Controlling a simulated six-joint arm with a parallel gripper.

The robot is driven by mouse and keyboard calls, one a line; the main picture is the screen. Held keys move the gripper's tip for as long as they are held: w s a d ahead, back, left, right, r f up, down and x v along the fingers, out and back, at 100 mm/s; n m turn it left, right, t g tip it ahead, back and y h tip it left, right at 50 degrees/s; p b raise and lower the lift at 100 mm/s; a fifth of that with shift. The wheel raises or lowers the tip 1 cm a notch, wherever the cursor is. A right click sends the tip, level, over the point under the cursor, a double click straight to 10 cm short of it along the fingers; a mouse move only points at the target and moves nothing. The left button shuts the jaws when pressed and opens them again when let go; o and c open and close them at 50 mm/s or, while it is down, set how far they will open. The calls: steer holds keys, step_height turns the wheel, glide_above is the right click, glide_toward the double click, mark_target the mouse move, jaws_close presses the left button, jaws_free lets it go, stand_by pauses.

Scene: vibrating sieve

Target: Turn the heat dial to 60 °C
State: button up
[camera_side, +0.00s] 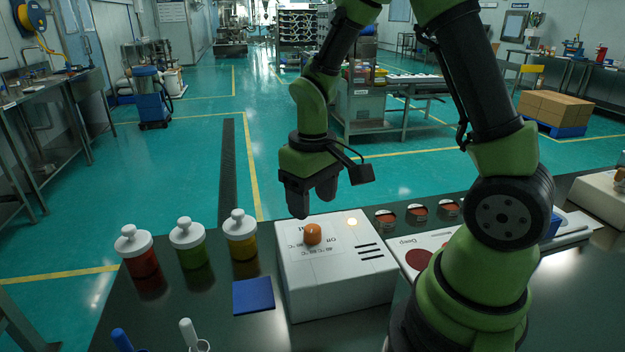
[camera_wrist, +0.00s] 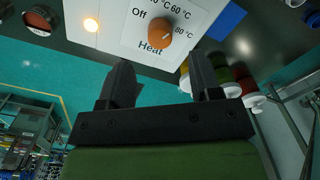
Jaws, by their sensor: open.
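The orange heat dial (camera_side: 312,234) sits on top of a white box (camera_side: 340,289) on the dark table. In the wrist view the dial (camera_wrist: 160,33) shows on a white label with "Off", "60 °C", "80 °C" and "Heat" around it; another mark is partly cut off at the top edge. I cannot tell for sure which mark the dial points at. My gripper (camera_side: 312,205) hangs above and behind the box, apart from the dial. In the wrist view my gripper (camera_wrist: 163,80) is open and empty, its two dark fingers spread below the dial.
A small lamp (camera_side: 352,222) glows on the box. Jars with red (camera_side: 136,252), green (camera_side: 188,243) and yellow (camera_side: 240,235) contents stand left of it. A blue pad (camera_side: 253,296) lies beside the box. Small round pans (camera_side: 418,212) stand to the right, near a white board (camera_side: 440,240).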

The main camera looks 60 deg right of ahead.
steer(key=shift+r, duration=1.95)
step_height(320, 180, up, 7)
steer(key=m+t, duration=0.1)
steer(key=t, duration=0.2)
glide_above(313, 228)
steer(key=s+a, duration=0.3)
steer(key=s+a+r+t+y, duration=0.1)
steer(key=s+a+r+t, duration=0.1)
steer(key=s, duration=0.2)
steer(key=s+a+r+m+t+y, duration=0.1)
steer(key=s+a+r+t, duration=0.1)
steer(key=s+r, duration=0.1)
steer(key=shift+s+r, duration=0.15)
steer(key=shift+s, duration=0.35)
